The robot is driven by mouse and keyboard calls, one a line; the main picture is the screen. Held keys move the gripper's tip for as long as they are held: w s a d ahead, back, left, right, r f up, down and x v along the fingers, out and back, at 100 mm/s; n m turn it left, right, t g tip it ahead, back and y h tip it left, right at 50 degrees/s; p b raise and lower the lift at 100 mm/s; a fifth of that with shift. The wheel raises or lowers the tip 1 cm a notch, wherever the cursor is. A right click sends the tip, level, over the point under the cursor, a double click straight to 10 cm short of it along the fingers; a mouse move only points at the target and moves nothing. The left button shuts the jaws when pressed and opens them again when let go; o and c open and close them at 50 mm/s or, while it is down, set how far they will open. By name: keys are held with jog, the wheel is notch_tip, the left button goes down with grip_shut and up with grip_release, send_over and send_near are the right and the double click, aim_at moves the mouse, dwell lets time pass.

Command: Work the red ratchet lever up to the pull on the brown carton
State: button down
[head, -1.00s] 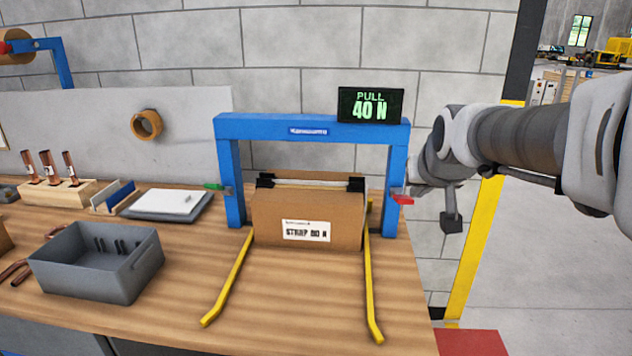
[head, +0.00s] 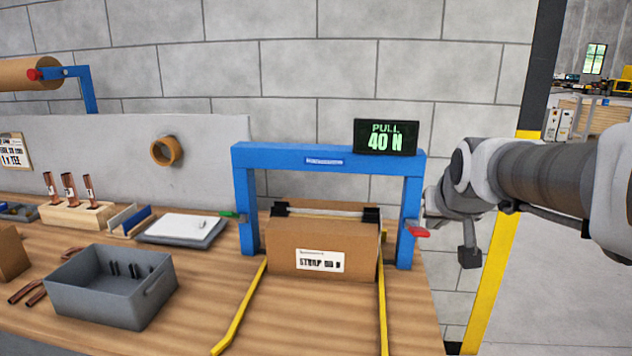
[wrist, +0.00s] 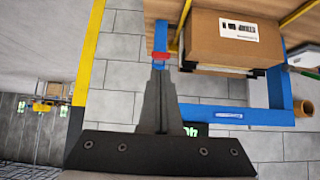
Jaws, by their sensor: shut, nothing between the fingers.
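The red ratchet lever (head: 417,229) sticks out from the right post of the blue strapping frame (head: 245,210). The brown carton (head: 290,250) stands under the frame with a strap across its top. Its label reads "STRAP" and a newton value I cannot read surely. The display (head: 385,137) reads "PULL 40 N". My gripper is shut and empty; in the wrist view its fingertips (wrist: 160,72) are right by the red lever (wrist: 161,56), and I cannot tell if they touch. In the head view the fingertips are hard to make out beside the right post.
A green lever (head: 230,214) is on the left post. Yellow rails (head: 240,308) run forward on the bench. A grey bin (head: 110,290), a tray (head: 183,230) and a wooden block with copper tubes (head: 75,215) stand left. A yellow-black post (head: 497,270) is at right.

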jog(key=w+d+r+g+y+p, duration=0.1)
jog(key=w+r+g+p, duration=0.3)
jog(key=p, duration=1.3)
jog(key=w+r, duration=0.4)
jog(key=shift+d+p, duration=0.2)
jog(key=shift+p, duration=0.1)
jog(key=p, duration=0.1)
send_over(418, 228)
notch_tip(418, 228, down, 9)
jog(key=shift+s+f, duration=0.2)
jog(key=shift+f, duration=0.4)
jog(key=shift+s+f, duration=0.15)
jog(key=shift+f, duration=0.45)
jog(key=shift+s+f+p, duration=0.25)
jog(key=shift+f+p, duration=0.05)
jog(key=shift+f, duration=0.35)
jog(key=shift+f, duration=0.1)
